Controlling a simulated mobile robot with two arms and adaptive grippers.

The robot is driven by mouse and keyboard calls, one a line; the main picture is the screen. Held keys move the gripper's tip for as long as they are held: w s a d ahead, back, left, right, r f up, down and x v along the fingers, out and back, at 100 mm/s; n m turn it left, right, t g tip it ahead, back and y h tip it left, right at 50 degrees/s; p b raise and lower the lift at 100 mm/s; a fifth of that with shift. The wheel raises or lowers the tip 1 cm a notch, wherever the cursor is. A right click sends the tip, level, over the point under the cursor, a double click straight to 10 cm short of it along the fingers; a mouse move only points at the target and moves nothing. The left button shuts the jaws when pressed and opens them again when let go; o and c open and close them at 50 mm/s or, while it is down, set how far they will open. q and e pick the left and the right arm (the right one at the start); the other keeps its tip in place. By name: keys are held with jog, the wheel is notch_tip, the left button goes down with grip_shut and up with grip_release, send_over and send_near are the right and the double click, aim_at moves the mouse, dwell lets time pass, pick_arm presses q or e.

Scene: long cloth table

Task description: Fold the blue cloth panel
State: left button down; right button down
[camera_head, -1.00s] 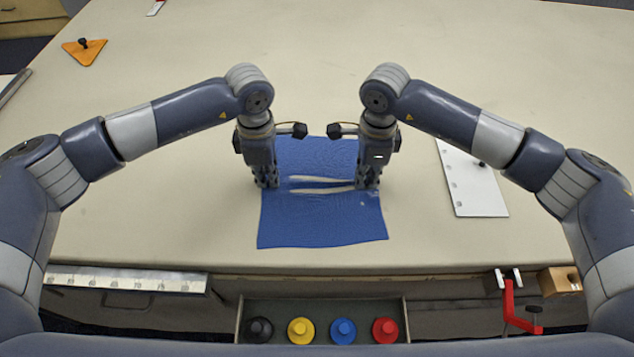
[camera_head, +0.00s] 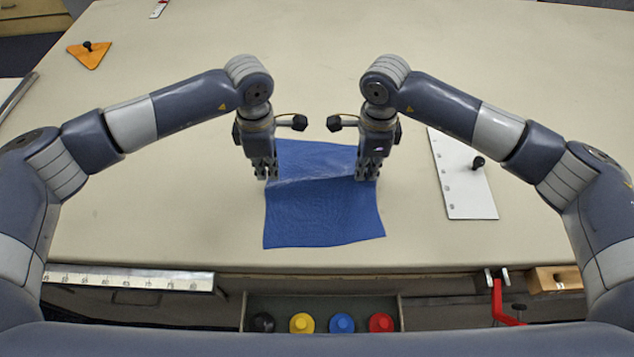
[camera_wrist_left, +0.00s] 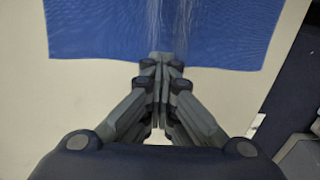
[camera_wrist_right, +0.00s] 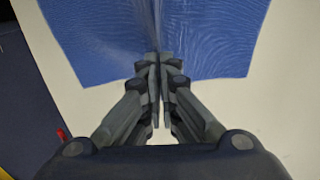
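The blue cloth panel (camera_head: 325,216) lies on the long table near its front edge, with a raised crease across its middle between my two grippers. My left gripper (camera_head: 270,176) is shut on the cloth's left edge. In the left wrist view its fingertips (camera_wrist_left: 160,62) meet at the cloth's edge, where the blue cloth (camera_wrist_left: 95,30) is drawn into ridges. My right gripper (camera_head: 365,177) is shut on the cloth's right edge. In the right wrist view its fingertips (camera_wrist_right: 153,62) meet at the edge of the blue cloth (camera_wrist_right: 215,40). The cloth just under the fingertips is hidden.
A white plate with holes and a black knob (camera_head: 463,175) lies to the right. An orange triangle with a knob (camera_head: 88,55) lies at the back left. A ruler strip (camera_head: 130,280) runs along the front left edge. The table behind the cloth is clear.

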pick_arm(q)
jog(key=c, duration=2.3)
grip_release()
jog(key=o, duration=1.1)
pick_arm(e)
jog(key=c, duration=1.8)
grip_release()
jog(key=shift+o, duration=0.4)
jog(key=o, duration=0.5)
jog(key=shift+o, duration=0.2)
jog(key=o, duration=0.7)
pick_arm(q)
jog(key=shift+r, duration=0.1)
pick_arm(e)
jog(key=shift+r, duration=0.15)
